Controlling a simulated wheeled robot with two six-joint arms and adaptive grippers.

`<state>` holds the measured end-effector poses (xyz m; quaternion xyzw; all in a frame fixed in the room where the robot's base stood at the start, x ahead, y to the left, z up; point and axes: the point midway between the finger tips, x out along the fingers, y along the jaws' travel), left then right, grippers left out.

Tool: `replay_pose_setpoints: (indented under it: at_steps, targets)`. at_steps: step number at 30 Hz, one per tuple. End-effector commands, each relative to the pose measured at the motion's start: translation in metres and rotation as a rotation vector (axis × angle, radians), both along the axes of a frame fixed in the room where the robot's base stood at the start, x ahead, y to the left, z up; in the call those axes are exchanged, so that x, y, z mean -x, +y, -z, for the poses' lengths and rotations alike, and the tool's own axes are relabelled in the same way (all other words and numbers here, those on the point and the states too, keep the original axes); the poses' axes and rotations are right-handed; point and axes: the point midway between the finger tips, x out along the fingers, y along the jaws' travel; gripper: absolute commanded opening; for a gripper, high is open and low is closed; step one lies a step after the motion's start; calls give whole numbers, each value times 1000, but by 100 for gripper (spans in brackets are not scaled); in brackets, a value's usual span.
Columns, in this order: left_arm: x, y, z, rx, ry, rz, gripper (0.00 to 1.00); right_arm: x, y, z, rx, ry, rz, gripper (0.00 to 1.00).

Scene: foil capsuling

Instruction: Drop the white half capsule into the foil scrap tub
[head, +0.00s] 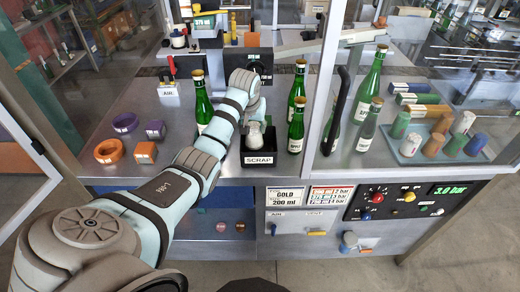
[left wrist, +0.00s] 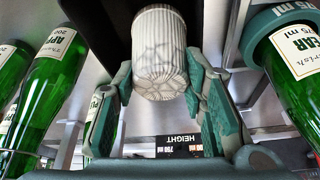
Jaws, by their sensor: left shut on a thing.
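The white half capsule (left wrist: 160,50) is ribbed with a crinkled, marbled end, and sits between the fingers of my left gripper (left wrist: 166,75) in the left wrist view. In the head view the pale capsule (head: 256,134) shows below my left gripper (head: 254,118), over the black tub (head: 244,152) labelled SCRAP. The gripper is shut on the capsule. I cannot tell how far the capsule's lower end is above or inside the tub. My left forearm hides part of the bench beside it. My right gripper is not in view.
Green bottles stand close around the tub, at left (head: 203,108) and right (head: 296,130). Purple and orange rings (head: 108,151) lie on the bench at left. A glass panel with a black handle (head: 336,110) stands at right, before a tray (head: 405,152) of coloured capsules.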

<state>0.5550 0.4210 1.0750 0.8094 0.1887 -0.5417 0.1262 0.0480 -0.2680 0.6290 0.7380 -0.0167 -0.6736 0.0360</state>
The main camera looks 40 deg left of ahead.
Motion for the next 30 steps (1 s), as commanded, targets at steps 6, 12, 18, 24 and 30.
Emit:
replay_pose_setpoints:
  at_steps: [6, 12, 18, 24, 30]
  targets:
    - [1, 1, 0, 0, 0, -2, 51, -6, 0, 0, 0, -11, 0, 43]
    - [1, 2, 0, 0, 0, -2, 62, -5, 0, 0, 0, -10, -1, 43]
    - [2, 1, -3, -1, -3, -2, 62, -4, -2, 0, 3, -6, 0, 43]
    - [14, -4, -38, -3, -6, -2, 62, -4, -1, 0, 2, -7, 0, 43]
    - [27, -10, -68, -2, -4, -3, 62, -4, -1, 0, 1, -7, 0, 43]
